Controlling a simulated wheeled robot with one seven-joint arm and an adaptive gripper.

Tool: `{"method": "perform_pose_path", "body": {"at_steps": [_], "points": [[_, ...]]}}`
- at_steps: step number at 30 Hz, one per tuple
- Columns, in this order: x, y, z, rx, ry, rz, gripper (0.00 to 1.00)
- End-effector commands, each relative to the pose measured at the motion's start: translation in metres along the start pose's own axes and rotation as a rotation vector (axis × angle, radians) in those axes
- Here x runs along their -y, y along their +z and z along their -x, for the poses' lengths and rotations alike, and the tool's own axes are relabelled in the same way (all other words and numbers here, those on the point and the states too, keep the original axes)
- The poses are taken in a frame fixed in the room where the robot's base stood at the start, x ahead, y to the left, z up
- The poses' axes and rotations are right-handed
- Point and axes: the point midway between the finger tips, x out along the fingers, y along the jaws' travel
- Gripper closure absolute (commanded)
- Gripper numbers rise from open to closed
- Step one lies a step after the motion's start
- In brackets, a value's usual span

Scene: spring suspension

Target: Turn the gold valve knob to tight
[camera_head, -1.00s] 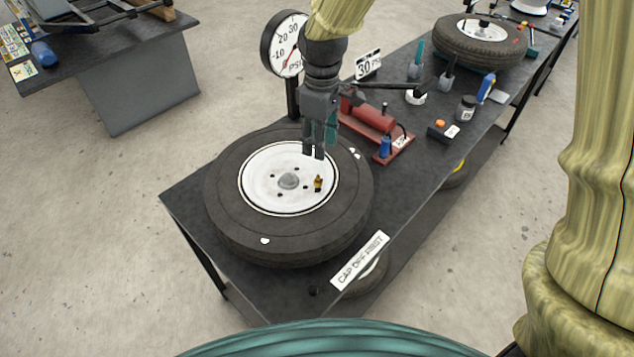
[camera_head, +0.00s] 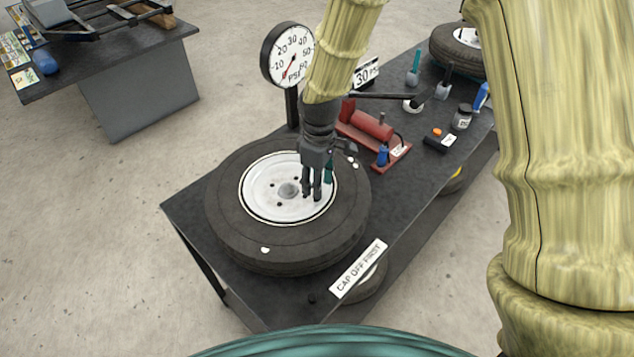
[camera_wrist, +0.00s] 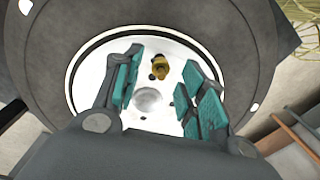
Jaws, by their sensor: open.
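The gold valve knob (camera_wrist: 160,68) stands on the white wheel hub (camera_wrist: 95,58) of the tire, and in the wrist view it shows beyond and between my open fingers, nearer the right one. In the head view my gripper (camera_head: 313,198) is over the right part of the hub and hides the knob. My gripper (camera_wrist: 160,88) has teal finger pads spread wide, with nothing between them in grip. I cannot tell the exact height of the fingertips over the knob. The tire (camera_head: 235,235) lies flat on the dark table.
A round pressure gauge (camera_head: 287,55) stands behind the tire. A red pump (camera_head: 368,125) with a black handle is behind and right of it. A "CAP OFF FIRST" sign (camera_head: 358,271) is at the table's front edge. A second tire (camera_head: 458,60) lies at the far end.

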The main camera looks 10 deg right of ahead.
Motion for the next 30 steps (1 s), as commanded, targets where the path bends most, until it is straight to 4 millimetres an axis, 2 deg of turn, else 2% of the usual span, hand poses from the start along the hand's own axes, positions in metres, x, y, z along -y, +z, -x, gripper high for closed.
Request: {"method": "perform_pose_path", "body": {"at_steps": [7,17,18,24,25,30], "points": [[0.000,0.000,-0.014,0.001,-0.001,0.000,0.59],[0.000,0.000,-0.017,0.000,0.000,0.000,0.59],[0.000,0.000,-0.017,0.000,0.000,0.000,0.60],[0.000,0.000,-0.017,0.000,0.000,0.000,0.97],[0.000,0.000,-0.017,0.000,0.000,0.000,1.00],[0.000,0.000,-0.017,0.000,0.000,-0.002,1.00]]}}
